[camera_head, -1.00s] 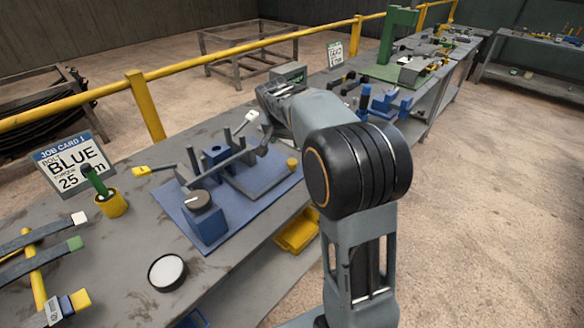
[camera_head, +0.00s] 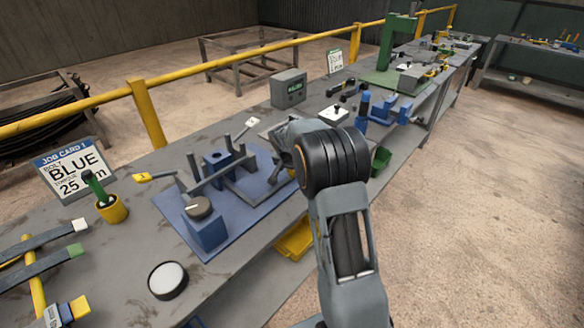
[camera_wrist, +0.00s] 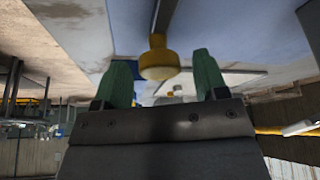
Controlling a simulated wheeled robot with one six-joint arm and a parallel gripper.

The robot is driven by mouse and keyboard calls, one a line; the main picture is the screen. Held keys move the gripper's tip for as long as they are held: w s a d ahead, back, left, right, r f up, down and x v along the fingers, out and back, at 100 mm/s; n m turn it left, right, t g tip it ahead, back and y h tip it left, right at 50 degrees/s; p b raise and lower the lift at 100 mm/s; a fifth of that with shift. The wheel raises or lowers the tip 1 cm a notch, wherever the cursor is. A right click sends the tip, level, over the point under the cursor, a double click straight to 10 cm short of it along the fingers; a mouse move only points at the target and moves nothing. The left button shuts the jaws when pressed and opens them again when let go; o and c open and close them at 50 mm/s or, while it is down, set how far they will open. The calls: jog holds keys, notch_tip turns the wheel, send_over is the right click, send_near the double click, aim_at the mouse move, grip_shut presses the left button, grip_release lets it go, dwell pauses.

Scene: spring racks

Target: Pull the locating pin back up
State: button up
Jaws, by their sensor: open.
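A yellow round knob (camera_wrist: 159,62), seemingly the head of the locating pin, shows in the wrist view at the top middle, with a grey bar running up behind it. My gripper (camera_wrist: 163,75) has two green fingers spread apart, one on each side of the knob in the picture. The fingers do not touch it; whether it lies at their depth I cannot tell. In the head view my arm hides the knob and fingers.
Left on the bench stand a job card (camera_head: 72,168), a yellow cup (camera_head: 112,209) and a round black-rimmed dish (camera_head: 168,280). Blue fixtures (camera_head: 385,108) lie further right. A yellow tray (camera_head: 295,240) is below the bench edge.

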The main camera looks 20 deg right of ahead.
jog(key=shift+f, duration=0.1)
grip_shut()
notch_tip(320, 180, up, 8)
jog(key=p, duration=0.3)
jog(key=shift+w+r, duration=0.15)
jog(key=shift+r, duration=0.2)
dwell(0.3)
jog(key=shift+c, duration=2.1)
grip_release()
jog(key=o, duration=0.4)
jog(key=v, duration=1.3)
jog(key=shift+s+a+r+b, duration=0.1)
jog(key=shift+s+r+b, duration=0.2)
jog(key=shift+b, duration=0.1)
